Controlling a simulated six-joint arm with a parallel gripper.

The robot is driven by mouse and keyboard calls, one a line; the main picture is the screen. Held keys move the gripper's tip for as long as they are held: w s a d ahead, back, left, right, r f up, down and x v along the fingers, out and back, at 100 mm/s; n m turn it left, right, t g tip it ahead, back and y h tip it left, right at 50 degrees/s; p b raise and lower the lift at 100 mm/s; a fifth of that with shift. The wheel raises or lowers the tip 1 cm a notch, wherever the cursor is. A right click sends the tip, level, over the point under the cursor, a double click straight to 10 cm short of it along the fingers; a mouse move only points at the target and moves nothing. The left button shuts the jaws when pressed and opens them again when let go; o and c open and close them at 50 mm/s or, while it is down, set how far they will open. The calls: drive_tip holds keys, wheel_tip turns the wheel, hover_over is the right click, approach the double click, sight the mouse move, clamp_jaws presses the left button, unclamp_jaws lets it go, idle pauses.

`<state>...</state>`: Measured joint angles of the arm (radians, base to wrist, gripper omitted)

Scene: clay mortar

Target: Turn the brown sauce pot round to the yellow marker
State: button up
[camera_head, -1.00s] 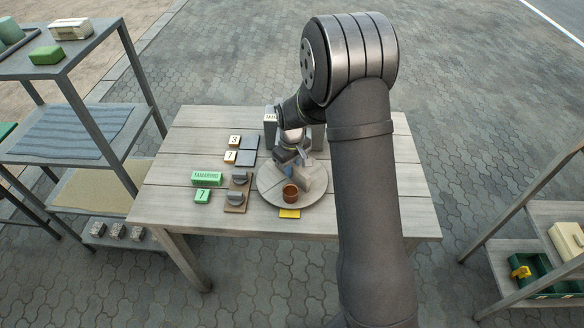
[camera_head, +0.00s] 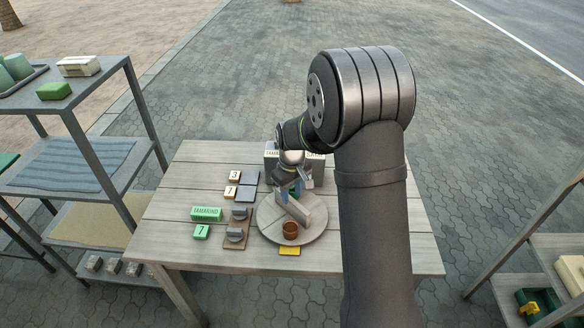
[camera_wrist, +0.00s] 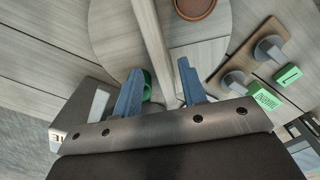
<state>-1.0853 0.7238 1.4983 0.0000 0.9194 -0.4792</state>
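The brown sauce pot (camera_head: 290,230) stands upright on the front of a round grey turntable (camera_head: 268,218), right behind the yellow marker (camera_head: 289,250) on the table. In the wrist view the pot (camera_wrist: 195,6) is at the top edge, on the turntable (camera_wrist: 216,42). An upright divider (camera_head: 303,209) crosses the turntable behind the pot. My gripper (camera_wrist: 160,85) is open, its two blue fingers apart on either side of the divider (camera_wrist: 150,38). A green round thing (camera_wrist: 147,84) is partly hidden by one finger. Whether the fingers touch the divider I cannot tell.
Left of the turntable are a board with two grey knobs (camera_head: 237,235), a green label block (camera_head: 206,213) and number tiles (camera_head: 233,176). Grey boxes (camera_head: 318,168) stand behind. Shelves flank the table; its right side is partly hidden by my arm.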

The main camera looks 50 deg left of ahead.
sight(292, 200)
wheel_tip(292, 200, up, 12)
idle(0.3)
drive_tip(key=shift+f, duration=0.1)
idle(0.4)
wheel_tip(292, 200, down, 17)
drive_tip(key=shift+f, duration=0.15)
idle(0.5)
